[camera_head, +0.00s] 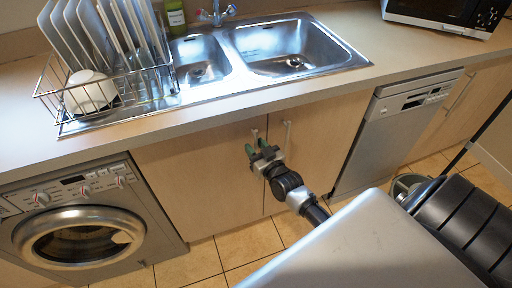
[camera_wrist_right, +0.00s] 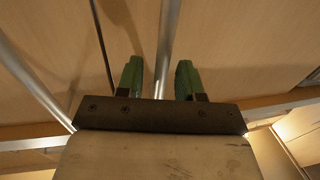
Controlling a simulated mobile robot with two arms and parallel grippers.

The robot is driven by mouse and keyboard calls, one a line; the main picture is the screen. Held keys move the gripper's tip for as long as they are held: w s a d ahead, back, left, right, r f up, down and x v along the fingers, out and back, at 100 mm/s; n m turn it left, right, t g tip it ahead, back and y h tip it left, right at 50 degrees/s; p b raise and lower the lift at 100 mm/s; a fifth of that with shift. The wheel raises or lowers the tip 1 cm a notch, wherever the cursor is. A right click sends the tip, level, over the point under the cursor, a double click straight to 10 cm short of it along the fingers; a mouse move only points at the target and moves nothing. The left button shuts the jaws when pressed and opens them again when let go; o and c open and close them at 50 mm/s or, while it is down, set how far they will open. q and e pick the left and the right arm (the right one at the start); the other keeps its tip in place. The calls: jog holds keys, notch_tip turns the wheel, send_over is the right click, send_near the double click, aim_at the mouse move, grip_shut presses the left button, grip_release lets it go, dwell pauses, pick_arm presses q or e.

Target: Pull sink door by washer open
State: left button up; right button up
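The sink door by the washer (camera_head: 195,170) is a light wood panel under the sink, to the right of the washer (camera_head: 85,232). It looks shut. Its upright bar handle (camera_head: 254,133) is near its top right edge. My right gripper (camera_head: 260,149) is at this handle with its green fingers apart. In the right wrist view, a metal bar handle (camera_wrist_right: 166,45) runs between the two fingers (camera_wrist_right: 160,80), with a gap on each side. My left gripper is not in view.
The neighbouring sink door has its own bar handle (camera_head: 287,136) close to the right of my gripper. A dishwasher (camera_head: 390,135) stands farther right. A counter with sink (camera_head: 290,48) and dish rack (camera_head: 110,85) is above. Tiled floor (camera_head: 245,245) shows in front of the doors.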

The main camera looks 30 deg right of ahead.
grip_shut()
